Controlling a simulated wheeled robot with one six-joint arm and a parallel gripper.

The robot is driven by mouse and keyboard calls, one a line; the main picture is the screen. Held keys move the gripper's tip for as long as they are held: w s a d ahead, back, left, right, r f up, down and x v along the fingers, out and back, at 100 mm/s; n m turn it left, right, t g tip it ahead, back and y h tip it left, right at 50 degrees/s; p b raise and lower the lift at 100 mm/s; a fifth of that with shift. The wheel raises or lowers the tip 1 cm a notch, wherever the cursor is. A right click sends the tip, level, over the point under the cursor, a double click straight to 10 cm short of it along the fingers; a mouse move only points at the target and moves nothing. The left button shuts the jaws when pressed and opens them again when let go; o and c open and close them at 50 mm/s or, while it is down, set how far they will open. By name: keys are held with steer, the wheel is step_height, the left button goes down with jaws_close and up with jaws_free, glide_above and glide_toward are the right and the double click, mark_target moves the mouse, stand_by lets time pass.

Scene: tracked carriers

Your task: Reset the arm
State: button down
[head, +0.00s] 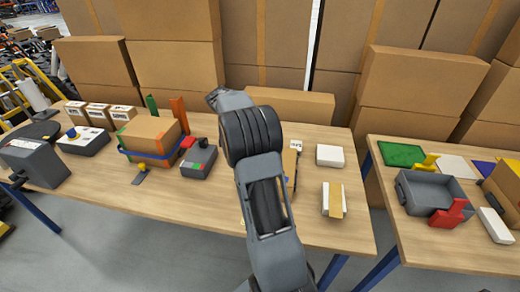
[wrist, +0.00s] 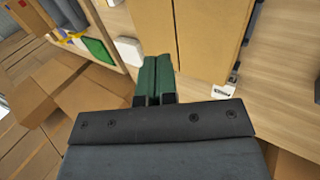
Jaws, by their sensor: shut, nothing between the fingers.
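My arm (head: 262,165) rises from the bottom middle of the head view and bends over the left table. Its end is hidden behind the thick dark joint in that view. In the wrist view my gripper (wrist: 156,68) shows as two green fingers side by side, shut with nothing between them. The fingers point toward a brown cardboard box (wrist: 205,35) just beyond them. I cannot tell whether they touch it.
The left table (head: 215,205) holds a carton (head: 150,133), a grey device (head: 199,160), a white box (head: 330,155) and a scale-like grey machine (head: 35,162). The right table (head: 440,245) holds a grey tray (head: 402,190). Stacked cartons (head: 415,90) stand behind. The left table's front is mostly clear.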

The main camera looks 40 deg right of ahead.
steer(key=shift+w+a+r, duration=0.3)
steer(key=shift+w+r, duration=0.1)
steer(key=a+f+n+t, duration=0.1)
steer(key=a, duration=0.1)
steer(key=s+a+f+n+y, duration=0.1)
steer(key=a+n, duration=0.1)
steer(key=s+a+f+n+t, duration=0.1)
steer(key=a+f+n, duration=0.1)
steer(key=shift+s+a+t+y, duration=0.2)
steer(key=shift+a+t+y, duration=0.1)
steer(key=shift+a+y, duration=0.1)
steer(key=s+a+r+n+t+y, duration=0.1)
steer(key=s+a+r+n+t, duration=0.1)
steer(key=s+a, duration=0.5)
steer(key=s+a+r+n+t+y, duration=0.1)
steer(key=s+a+r+n+t, duration=0.2)
steer(key=s+a, duration=0.4)
steer(key=a+t, duration=0.1)
steer(key=a, duration=0.3)
steer(key=shift+a+r+n+t, duration=0.2)
steer(key=shift+r+n+t, duration=0.05)
steer(key=shift+n+t, duration=0.05)
steer(key=shift+s, duration=0.15)
